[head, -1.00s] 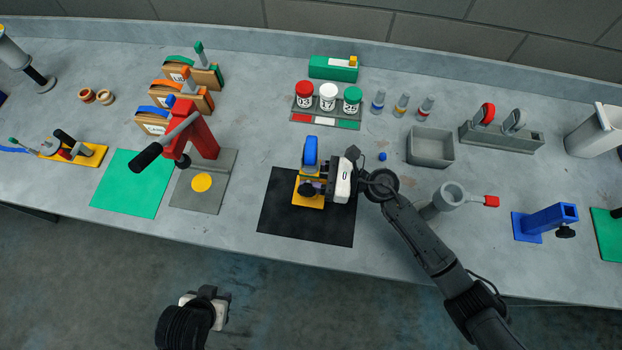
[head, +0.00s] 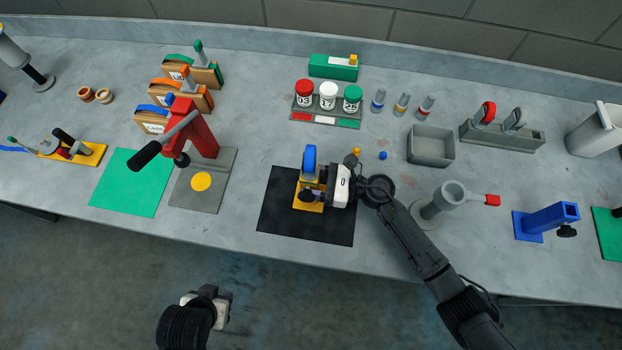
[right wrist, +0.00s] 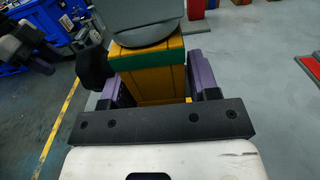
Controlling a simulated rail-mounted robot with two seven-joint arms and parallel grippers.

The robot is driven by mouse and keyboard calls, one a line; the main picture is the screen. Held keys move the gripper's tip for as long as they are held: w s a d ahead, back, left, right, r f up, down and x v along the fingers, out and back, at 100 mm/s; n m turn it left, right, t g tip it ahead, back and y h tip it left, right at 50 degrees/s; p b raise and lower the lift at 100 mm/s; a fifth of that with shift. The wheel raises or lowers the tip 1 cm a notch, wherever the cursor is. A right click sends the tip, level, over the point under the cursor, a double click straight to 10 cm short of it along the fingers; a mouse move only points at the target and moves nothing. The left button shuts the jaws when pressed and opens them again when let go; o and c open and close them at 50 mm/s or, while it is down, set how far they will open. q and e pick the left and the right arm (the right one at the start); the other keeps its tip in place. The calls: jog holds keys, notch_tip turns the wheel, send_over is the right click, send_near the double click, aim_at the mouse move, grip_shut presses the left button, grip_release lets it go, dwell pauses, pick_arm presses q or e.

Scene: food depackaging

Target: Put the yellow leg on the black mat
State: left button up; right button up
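The yellow leg (head: 308,205) is over the black mat (head: 275,225) near its top edge, with a blue round part on top. I cannot tell whether its underside touches the mat. My right gripper (head: 314,193) reaches in from the right and is shut on it. In the right wrist view, the purple fingers lie close along both sides of the yellow leg (right wrist: 150,82), and a grey disc covers its top. My left gripper (head: 208,300) hangs in front of the table, away from everything; its fingers are too unclear to read.
A small yellow peg (head: 356,153) and a blue cap (head: 383,156) lie just behind my right wrist. A red press (head: 203,135) stands left of the mat. A grey bin (head: 431,147) is at back right.

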jog(key=shift+o, duration=1.2)
jog(key=shift+r, duration=0.2)
jog(key=v, duration=0.5)
jog(key=shift+d+b, duration=0.25)
jog(key=shift+b, duration=0.15)
jog(key=shift+r, duration=0.1)
